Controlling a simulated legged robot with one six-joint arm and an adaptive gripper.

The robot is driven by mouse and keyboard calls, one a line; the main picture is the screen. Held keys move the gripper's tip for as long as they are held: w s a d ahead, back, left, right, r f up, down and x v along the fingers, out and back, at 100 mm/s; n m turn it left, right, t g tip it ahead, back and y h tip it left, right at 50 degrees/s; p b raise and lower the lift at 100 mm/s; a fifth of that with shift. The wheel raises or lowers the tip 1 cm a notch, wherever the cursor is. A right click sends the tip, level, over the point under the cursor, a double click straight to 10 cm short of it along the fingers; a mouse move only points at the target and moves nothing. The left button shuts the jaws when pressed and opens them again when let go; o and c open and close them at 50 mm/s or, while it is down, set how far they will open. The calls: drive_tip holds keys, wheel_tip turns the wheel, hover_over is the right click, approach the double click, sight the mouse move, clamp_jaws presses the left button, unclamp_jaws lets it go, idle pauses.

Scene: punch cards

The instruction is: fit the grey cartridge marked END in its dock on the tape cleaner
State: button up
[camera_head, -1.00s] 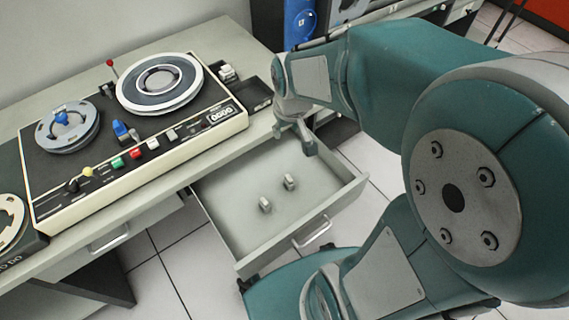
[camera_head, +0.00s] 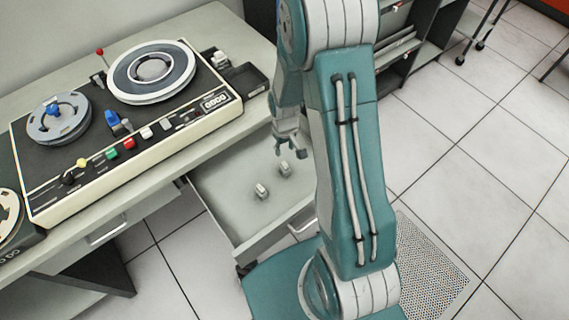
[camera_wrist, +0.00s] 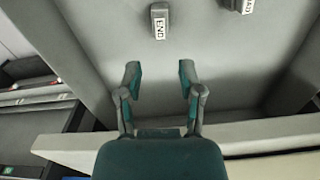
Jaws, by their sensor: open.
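The grey cartridge marked END (camera_wrist: 158,22) lies in the open drawer (camera_head: 215,185), label readable in the wrist view. It appears to be the upper right of two small grey blocks in the head view (camera_head: 285,169). A second grey cartridge (camera_wrist: 241,5), its label ending in AD, lies to its right in the wrist view and is partly cut off; in the head view it is the lower left block (camera_head: 262,191). My gripper (camera_wrist: 159,72) is open and empty over the drawer, apart from the END cartridge. I cannot make out the dock.
A reel machine (camera_head: 165,128) with coloured knobs stands on the desk. A dark unit (camera_head: 243,80) sits at its right end, beside a small white-topped block (camera_head: 221,60). The drawer's walls surround the cartridges. Open tiled floor (camera_head: 450,190) lies to the right.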

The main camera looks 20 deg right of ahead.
sight(284, 164)
drive_tip(key=shift+f, duration=4.3)
clamp_jaws()
drive_tip(key=shift+r, duration=0.1)
drive_tip(key=shift+r, duration=2.95)
drive_tip(key=shift+r, duration=0.1)
